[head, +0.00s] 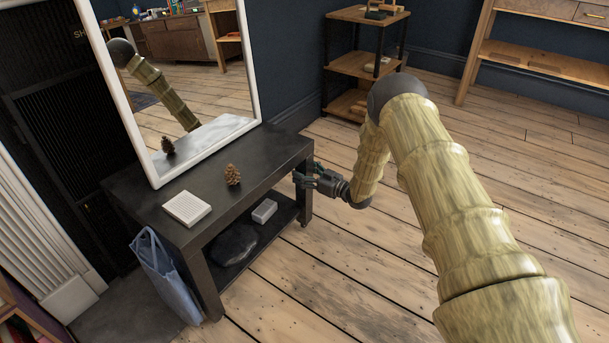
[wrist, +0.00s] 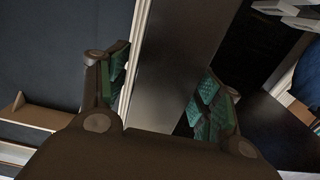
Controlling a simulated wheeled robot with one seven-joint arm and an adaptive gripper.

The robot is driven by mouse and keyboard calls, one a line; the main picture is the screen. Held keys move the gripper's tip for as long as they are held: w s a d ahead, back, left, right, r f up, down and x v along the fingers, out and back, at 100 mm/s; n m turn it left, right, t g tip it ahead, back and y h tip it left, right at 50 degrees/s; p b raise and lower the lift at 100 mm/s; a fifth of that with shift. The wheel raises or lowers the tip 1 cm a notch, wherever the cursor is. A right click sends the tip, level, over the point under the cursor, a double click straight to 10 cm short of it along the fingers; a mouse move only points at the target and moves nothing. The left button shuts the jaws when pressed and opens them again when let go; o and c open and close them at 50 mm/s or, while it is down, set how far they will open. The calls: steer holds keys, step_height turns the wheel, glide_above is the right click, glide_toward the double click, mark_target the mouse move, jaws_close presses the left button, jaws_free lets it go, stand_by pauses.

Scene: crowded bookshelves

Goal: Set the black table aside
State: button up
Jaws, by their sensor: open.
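The black table (head: 252,173) stands against the dark wall at the left of the head view, with a lower shelf. My gripper (head: 303,180) is at its right front corner, near the top of the leg. In the wrist view, the open gripper (wrist: 165,92) has its green-padded fingers on either side of a dark upright part of the table (wrist: 165,60), likely that leg. I cannot tell whether the pads touch it.
On the table are a white-framed mirror (head: 207,160), a pinecone (head: 232,175) and a white block (head: 187,208). The lower shelf holds a white box (head: 264,211) and a dark bundle (head: 234,246). A blue bag (head: 160,277) hangs at the left end. Floor (head: 340,270) in front is clear.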

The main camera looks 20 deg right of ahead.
steer(key=c, duration=1.4)
steer(key=shift+w, duration=0.15)
steer(key=shift+c, duration=0.2)
